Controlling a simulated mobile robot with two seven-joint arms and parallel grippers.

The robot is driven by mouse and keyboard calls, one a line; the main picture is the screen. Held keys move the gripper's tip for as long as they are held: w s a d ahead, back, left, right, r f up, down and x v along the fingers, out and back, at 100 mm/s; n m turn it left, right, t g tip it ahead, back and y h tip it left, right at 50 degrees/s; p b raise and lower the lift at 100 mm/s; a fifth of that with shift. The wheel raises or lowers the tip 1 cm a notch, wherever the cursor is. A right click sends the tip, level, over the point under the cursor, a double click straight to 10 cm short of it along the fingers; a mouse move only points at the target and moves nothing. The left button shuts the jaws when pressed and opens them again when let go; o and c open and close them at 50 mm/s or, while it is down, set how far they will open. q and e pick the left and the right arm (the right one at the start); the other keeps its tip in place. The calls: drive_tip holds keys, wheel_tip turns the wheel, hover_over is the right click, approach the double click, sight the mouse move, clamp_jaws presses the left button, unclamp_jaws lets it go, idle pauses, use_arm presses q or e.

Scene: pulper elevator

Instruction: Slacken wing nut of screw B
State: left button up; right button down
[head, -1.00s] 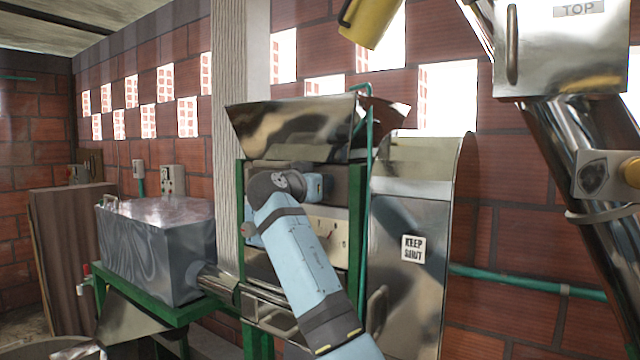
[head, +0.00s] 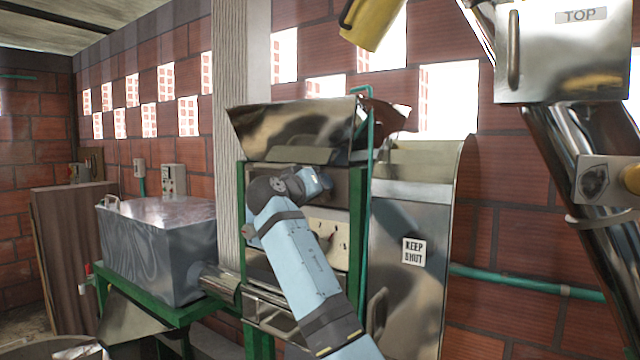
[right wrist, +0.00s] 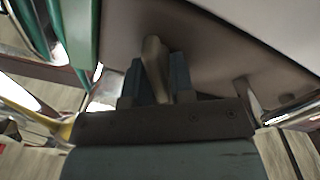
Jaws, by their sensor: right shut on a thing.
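In the right wrist view, a dull bronze-brown wing nut (right wrist: 154,58) stands between the two blue-grey fingers of my right gripper (right wrist: 155,78), which is shut on it. A grey metal surface lies just beyond the nut. No letter shows there, so I cannot tell which screw it is. In the head view, my light-blue right arm reaches up to the green-framed machine under the metal hopper (head: 290,130). Its wrist hides the fingertips and the nut from that camera. A pale plate with slots (head: 330,238) sits partly behind the arm. My left gripper is not in view.
A green post (head: 358,215) and a thin teal pipe (head: 368,130) rise right of my wrist. A metal cover with a "KEEP SHUT" sign (head: 414,251) is right of them. A metal box (head: 155,250) stands left. Another small metal piece (right wrist: 246,96) lies right of my fingers.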

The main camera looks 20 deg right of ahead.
drive_tip(key=n+p, duration=0.2)
drive_tip(key=n, duration=0.3)
drive_tip(key=shift+w+a+n, duration=0.1)
drive_tip(key=shift+w+n, duration=0.05)
drive_tip(key=shift+n, duration=0.15)
drive_tip(key=n, duration=0.1)
drive_tip(key=n+p, duration=0.1)
drive_tip(key=n, duration=0.1)
drive_tip(key=shift+f+n+p, duration=0.25)
drive_tip(key=shift+n+p, duration=0.15)
drive_tip(key=shift+f+n, duration=0.1)
drive_tip(key=shift+n, duration=0.9)
